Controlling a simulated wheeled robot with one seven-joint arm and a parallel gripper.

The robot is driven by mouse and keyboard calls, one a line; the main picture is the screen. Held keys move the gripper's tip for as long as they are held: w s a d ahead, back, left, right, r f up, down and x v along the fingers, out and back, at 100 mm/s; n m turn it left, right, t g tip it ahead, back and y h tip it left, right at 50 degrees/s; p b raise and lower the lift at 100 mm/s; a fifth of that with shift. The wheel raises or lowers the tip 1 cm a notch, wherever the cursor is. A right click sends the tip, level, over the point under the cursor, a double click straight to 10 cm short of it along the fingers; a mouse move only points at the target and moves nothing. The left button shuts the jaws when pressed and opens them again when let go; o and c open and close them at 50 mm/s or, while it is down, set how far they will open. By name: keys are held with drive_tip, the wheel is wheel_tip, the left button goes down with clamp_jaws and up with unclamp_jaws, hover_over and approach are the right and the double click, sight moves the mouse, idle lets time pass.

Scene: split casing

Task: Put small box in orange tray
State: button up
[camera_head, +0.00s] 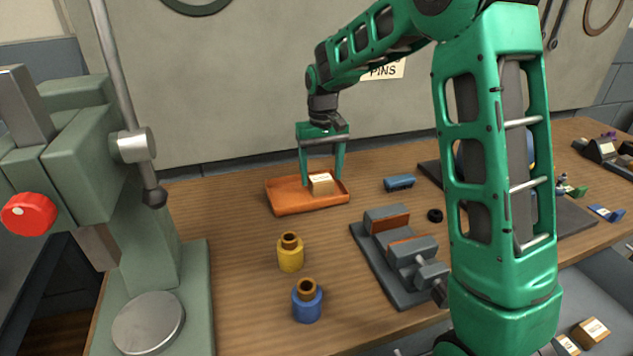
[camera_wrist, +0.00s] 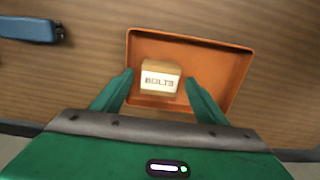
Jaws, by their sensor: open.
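The small box (camera_head: 321,184) is tan with a white label and sits in the orange tray (camera_head: 290,203), at the right part of it in the head view. In the wrist view the box (camera_wrist: 160,78) shows the label "BOLTS" and lies inside the tray (camera_wrist: 222,66), left of its middle. My gripper (camera_head: 322,184) is open over the tray. In the wrist view its fingers (camera_wrist: 160,84) stand on either side of the box, with a clear gap on the right. Whether the left finger touches the box is hard to tell.
A green press (camera_head: 150,220) stands at left. A back wall rises behind the tray.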

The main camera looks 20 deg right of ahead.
sight(321, 178)
wheel_tip(321, 178, up, 9)
idle(0.3)
drive_tip(key=shift+r, duration=0.1)
